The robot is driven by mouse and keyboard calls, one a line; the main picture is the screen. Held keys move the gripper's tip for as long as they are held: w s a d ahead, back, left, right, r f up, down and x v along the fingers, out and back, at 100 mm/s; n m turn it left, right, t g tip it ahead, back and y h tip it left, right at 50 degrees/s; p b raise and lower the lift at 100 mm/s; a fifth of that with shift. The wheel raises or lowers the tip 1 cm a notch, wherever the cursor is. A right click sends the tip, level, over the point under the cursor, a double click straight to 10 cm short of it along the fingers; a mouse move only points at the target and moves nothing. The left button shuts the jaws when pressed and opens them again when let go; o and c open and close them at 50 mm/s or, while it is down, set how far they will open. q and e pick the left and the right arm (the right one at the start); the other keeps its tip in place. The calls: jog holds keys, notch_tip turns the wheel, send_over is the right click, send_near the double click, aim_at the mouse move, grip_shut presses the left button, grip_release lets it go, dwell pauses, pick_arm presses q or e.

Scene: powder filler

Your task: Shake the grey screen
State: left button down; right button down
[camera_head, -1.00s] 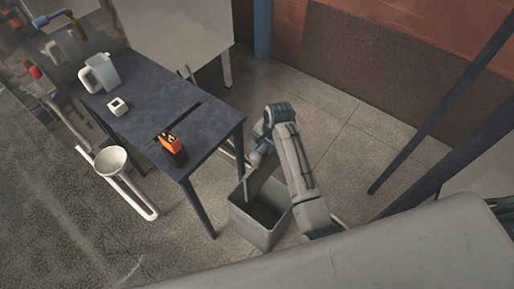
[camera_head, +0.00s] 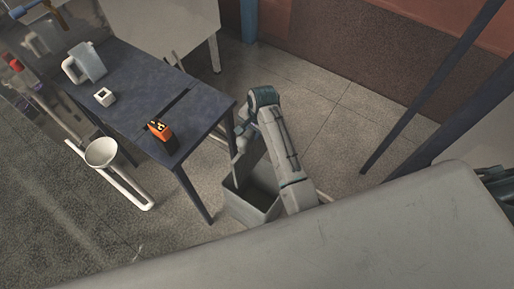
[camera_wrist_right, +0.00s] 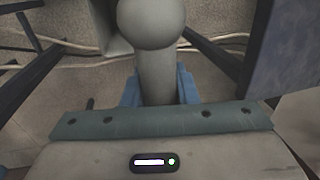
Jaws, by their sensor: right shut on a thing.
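My right arm reaches down over an open grey bin (camera_head: 246,211) on the floor. My right gripper (camera_head: 242,136) is partly hidden by its own wrist in the head view. In the right wrist view its blue fingers (camera_wrist_right: 158,90) are shut on a grey rounded handle (camera_wrist_right: 157,72) with a ball-shaped end. The grey screen (camera_head: 250,156) shows as a flat panel, steeply tilted, below the gripper and at the bin's opening. I cannot tell whether it touches the bin. My left gripper is not in view.
A dark table (camera_head: 150,90) stands left of the bin, with an orange-and-black box (camera_head: 161,135), a small white device (camera_head: 104,97) and a pale jug (camera_head: 85,63). A white funnel (camera_head: 101,152) is beside the table. Floor behind the arm is clear.

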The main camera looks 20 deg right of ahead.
jog(key=shift+d, duration=0.85)
